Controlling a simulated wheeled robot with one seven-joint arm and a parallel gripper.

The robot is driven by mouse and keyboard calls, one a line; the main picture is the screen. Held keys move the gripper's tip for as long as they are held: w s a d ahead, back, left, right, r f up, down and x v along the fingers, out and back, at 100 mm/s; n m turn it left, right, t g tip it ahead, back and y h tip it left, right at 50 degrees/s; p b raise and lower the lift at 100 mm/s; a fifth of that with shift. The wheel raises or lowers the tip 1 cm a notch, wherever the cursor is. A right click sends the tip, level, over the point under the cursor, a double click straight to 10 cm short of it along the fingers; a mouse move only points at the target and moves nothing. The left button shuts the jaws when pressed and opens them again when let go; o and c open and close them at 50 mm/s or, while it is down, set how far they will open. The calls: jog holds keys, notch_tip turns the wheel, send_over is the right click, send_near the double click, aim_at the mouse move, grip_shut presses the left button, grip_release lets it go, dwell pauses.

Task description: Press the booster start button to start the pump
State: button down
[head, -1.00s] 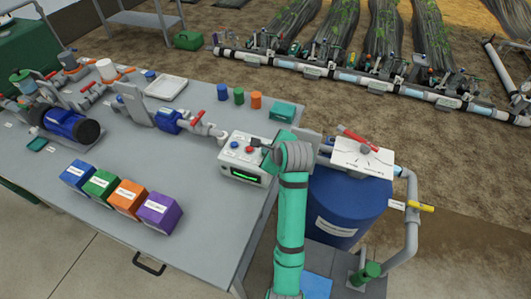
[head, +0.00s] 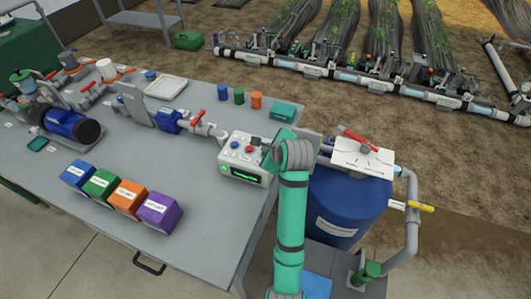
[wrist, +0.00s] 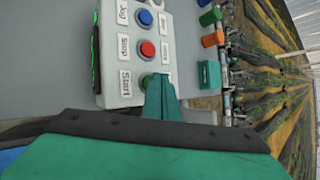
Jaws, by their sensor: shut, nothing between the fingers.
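The control box (head: 233,170) is pale, with a green-lit display on its front, and stands at the right end of the bench. In the wrist view its top (wrist: 113,98) carries a blue button labelled Jog, a red button (wrist: 147,50) labelled Stop and a green start button (wrist: 147,80) labelled Start. My gripper (wrist: 162,97) is shut and empty, its tip at the start button and partly covering it. Whether it touches or presses the button I cannot tell. In the head view my arm hides the start button.
Blue, green, orange and purple boxes (head: 158,213) sit along the bench's front. A teal box (head: 283,111) and small bottles stand behind the control box.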

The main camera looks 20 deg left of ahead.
jog(key=shift+r, duration=0.4)
jog(key=shift+r, duration=0.1)
jog(key=shift+r, duration=2.4)
